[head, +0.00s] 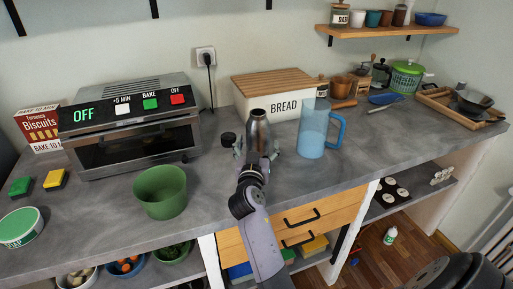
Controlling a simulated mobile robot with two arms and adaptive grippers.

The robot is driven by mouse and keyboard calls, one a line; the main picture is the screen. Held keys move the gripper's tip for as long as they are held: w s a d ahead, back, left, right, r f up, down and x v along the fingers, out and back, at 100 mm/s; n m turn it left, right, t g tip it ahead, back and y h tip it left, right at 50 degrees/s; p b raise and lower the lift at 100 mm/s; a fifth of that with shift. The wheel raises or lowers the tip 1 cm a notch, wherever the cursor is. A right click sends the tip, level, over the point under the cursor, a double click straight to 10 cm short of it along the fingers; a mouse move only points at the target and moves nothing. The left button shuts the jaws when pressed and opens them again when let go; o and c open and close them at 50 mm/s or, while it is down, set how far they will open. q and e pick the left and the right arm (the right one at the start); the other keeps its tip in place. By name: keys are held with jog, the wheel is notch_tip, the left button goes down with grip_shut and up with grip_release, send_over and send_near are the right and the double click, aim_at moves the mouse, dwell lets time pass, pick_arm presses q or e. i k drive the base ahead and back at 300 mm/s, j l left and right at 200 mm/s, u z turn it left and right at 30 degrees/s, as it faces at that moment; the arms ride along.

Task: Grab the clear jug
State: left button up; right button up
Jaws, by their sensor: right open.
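The clear jug (312,134) is a bluish see-through pitcher with a blue handle on its right side. It stands upright on the grey counter, in front of the bread box. My right gripper (257,150) is open, left of the jug and apart from it. Its fingers spread in front of a dark metal bottle (258,124), which shows between and above them; I cannot tell whether they touch it. The bottle's lower part is hidden by the gripper. My left gripper is not in view.
A bread box (275,105) stands behind the bottle and jug. A small black lid (228,139) lies left of the bottle. A green bowl (160,192) and a toaster oven (130,150) are at left. The counter right of the jug (385,140) is clear.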

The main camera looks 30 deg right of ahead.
aim_at(316, 114)
jog(key=k+j, duration=0.2)
jog(key=j, duration=0.15)
jog(key=z, duration=1.55)
